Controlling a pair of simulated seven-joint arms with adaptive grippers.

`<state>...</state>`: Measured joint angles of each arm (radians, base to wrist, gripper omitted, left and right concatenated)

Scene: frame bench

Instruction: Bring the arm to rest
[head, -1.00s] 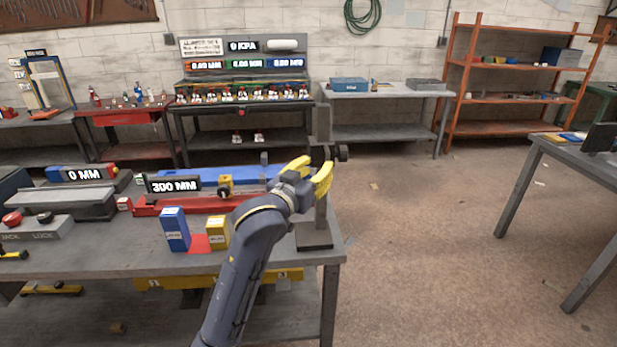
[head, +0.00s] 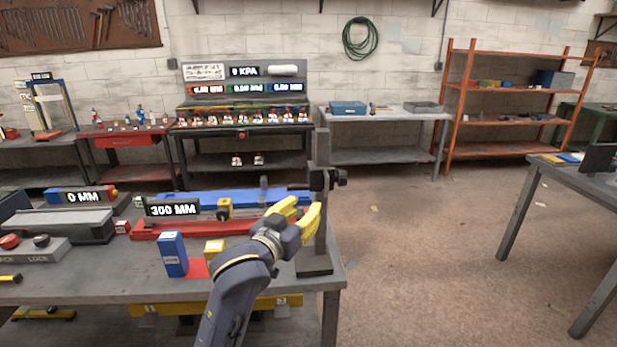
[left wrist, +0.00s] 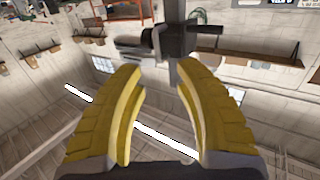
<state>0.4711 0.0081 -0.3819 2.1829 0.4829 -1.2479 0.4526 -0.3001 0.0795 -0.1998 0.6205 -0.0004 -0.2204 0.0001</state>
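My left gripper (head: 298,214) has yellow fingers and sits over the right end of the frame bench (head: 110,290), in front of a dark upright post with a clamp (head: 325,180). In the left wrist view the two yellow fingers (left wrist: 160,95) stand apart with nothing between them, and the dark post and clamp (left wrist: 180,40) show beyond the tips. I cannot tell from these views how close the fingers are to the post. My right gripper is not in view.
A blue block (head: 173,255) and a yellow block (head: 214,249) stand by a red patch. Red (head: 190,229) and blue (head: 230,199) rails lie behind, with a 300 MM display (head: 172,209).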

